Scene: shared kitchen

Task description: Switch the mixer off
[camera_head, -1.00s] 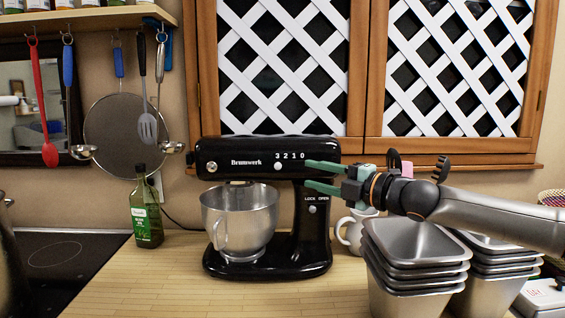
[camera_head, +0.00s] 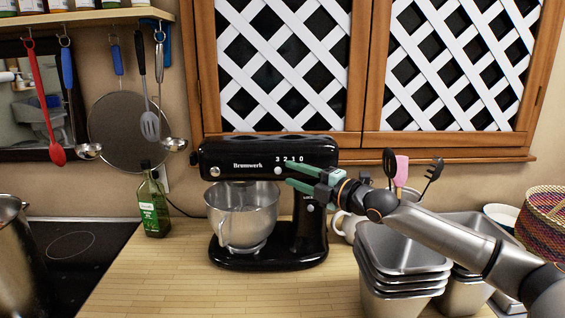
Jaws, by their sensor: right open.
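The black stand mixer (camera_head: 236,158) stands on the wooden counter, its head level over a steel bowl (camera_head: 243,215). Its head bears the numbers 3 2 1 0, with a round light knob (camera_head: 278,171) just below them, under the left part of the row. My right gripper (camera_head: 287,174) comes in from the right with green fingers. It is open and empty, its fingertips close to the right of the speed knob; I cannot tell whether they touch it. My left gripper is out of view.
Stacked steel pans (camera_head: 403,262) stand right of the mixer, below my right arm. A white mug (camera_head: 345,228) is behind them. A green bottle (camera_head: 152,205) stands left, near the hob (camera_head: 70,245) and a steel pot (camera_head: 14,255). The front counter is clear.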

